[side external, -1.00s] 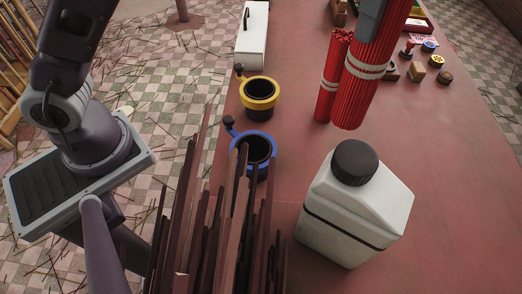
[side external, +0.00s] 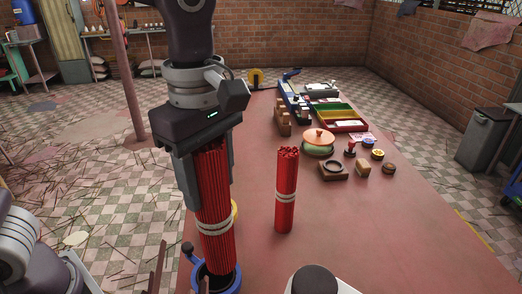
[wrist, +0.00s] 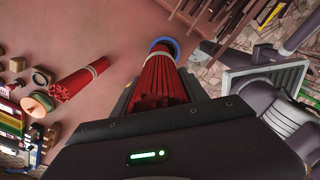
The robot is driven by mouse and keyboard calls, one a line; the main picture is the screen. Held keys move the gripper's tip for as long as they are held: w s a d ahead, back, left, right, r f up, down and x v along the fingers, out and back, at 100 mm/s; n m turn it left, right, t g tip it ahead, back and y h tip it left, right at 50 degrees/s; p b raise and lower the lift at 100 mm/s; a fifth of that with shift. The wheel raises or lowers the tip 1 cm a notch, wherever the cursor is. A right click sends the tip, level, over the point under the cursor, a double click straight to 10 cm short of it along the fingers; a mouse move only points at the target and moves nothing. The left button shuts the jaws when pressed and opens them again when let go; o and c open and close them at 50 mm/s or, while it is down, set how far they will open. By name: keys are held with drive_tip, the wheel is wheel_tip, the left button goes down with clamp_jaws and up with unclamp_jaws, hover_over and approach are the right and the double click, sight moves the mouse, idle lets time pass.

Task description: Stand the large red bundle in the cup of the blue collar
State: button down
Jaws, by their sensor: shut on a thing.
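The large red bundle (side external: 214,215), tied with a pale band, is gripped near its upper part by my gripper (side external: 210,188). It stands nearly upright, with its lower end at the cup of the blue collar (side external: 232,284). I cannot tell how far that end is inside the cup. In the wrist view the bundle (wrist: 157,80) runs from between my fingers to the blue collar (wrist: 163,41). The smaller red bundle (side external: 286,185) stands upright on the table to the right, apart from my gripper.
A black cap (side external: 314,280) of a white bottle shows at the bottom edge. Dark sticks (side external: 157,270) stand at lower left. A round pot (side external: 318,142) and stamps are farther back.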

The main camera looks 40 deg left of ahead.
sight(207, 230)
drive_tip(key=shift+s+a+f, duration=0.35)
drive_tip(key=shift+s+f, duration=0.2)
drive_tip(key=shift+s, duration=0.05)
drive_tip(key=shift+f, duration=4.55)
drive_tip(key=c, duration=0.5)
unclamp_jaws()
wheel_tip(207, 230, up, 7)
drive_tip(key=shift+r, duration=0.1)
